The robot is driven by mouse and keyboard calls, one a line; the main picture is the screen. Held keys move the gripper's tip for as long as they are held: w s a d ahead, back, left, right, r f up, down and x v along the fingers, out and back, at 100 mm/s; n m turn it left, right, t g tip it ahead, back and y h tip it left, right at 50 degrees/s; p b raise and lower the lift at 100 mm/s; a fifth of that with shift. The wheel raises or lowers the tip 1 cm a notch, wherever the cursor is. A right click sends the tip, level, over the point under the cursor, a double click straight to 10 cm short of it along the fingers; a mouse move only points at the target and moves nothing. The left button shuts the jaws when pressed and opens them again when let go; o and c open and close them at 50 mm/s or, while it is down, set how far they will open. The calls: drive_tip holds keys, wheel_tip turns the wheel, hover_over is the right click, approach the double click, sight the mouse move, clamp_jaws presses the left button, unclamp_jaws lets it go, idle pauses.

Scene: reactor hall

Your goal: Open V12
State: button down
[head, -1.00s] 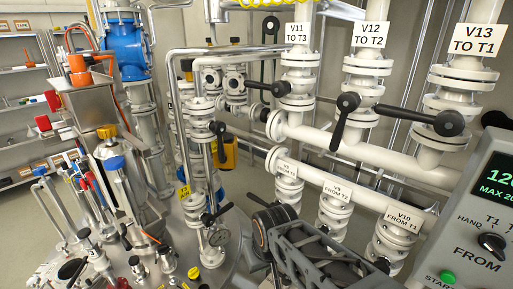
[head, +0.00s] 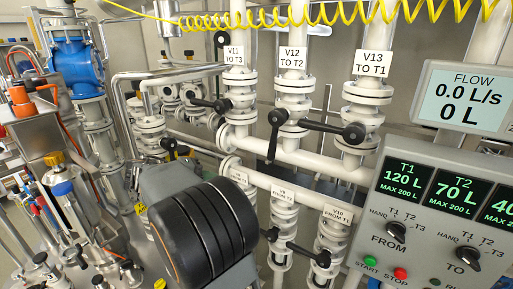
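The valve V12 (head: 293,104) is a white flanged valve on a vertical pipe in the middle of the head view. Its label (head: 292,58) reads "V12 TO T2". Its black lever (head: 274,140) hangs almost straight down from a round hub at the left front of the valve. Nothing touches the lever. A thick black ribbed part of my arm fills the lower left centre, in front of and below the valves. My gripper's fingers do not show.
V11 (head: 239,90) stands left of V12, V13 (head: 368,97) right; both levers point left, V13's end close to V12. Below are V9 and V10 (head: 333,236). A control panel (head: 430,215) fills the lower right. A yellow coiled hose (head: 330,14) crosses the top.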

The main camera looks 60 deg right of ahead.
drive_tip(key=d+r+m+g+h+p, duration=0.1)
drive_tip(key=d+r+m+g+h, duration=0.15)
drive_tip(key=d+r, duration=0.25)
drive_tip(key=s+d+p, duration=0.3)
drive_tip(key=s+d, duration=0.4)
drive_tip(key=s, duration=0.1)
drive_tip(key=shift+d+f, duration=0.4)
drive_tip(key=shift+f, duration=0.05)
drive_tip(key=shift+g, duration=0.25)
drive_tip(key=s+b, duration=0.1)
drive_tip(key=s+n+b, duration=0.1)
drive_tip(key=b, duration=0.1)
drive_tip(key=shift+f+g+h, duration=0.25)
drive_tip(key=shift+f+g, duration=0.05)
